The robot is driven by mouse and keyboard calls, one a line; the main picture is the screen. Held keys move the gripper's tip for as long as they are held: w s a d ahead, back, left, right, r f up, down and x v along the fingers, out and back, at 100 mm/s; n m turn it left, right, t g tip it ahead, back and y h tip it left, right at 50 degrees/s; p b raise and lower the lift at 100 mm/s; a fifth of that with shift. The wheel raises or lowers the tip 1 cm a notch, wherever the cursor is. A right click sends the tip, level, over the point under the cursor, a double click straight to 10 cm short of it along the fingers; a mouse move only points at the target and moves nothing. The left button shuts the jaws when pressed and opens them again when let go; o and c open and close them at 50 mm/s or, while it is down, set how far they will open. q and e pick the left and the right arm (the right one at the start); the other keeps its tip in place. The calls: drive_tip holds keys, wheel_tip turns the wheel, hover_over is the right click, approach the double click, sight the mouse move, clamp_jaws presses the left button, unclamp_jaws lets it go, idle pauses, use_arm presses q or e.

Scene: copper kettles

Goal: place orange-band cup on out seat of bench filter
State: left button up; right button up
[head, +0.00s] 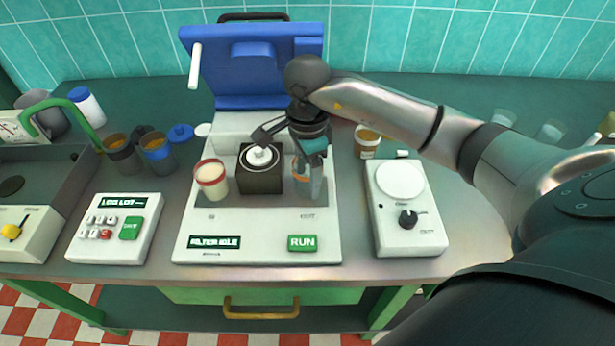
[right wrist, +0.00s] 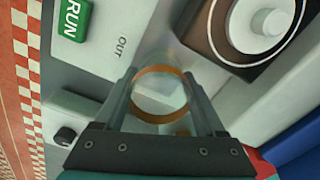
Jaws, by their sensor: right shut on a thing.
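The orange-band cup (head: 313,181) is clear, and its orange ring (right wrist: 160,72) shows in the right wrist view. My right gripper (head: 308,158) is shut on it, with one finger on each side of the cup in the right wrist view (right wrist: 160,88). The cup is at the right side of the bench filter (head: 257,228), just behind the OUT label (head: 307,216). The out seat is hidden by the cup, and I cannot tell whether the cup touches it. My left gripper is not in view.
A red-band cup (head: 211,182) stands at the filter's left, beside the dark central block (head: 260,178). The blue lid (head: 255,70) stands open behind. A white dial device (head: 405,215) and orange-topped jar (head: 367,142) are right; a keypad box (head: 115,226) is left.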

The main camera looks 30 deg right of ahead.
drive_tip(key=shift+f, duration=0.4)
drive_tip(key=shift+f, duration=0.2)
drive_tip(key=o, duration=1.3)
drive_tip(key=shift+r, duration=0.2)
drive_tip(key=shift+r, duration=0.4)
wheel_tip(320, 180, up, 11)
drive_tip(key=shift+r+p, duration=0.15)
drive_tip(key=shift+p, duration=0.5)
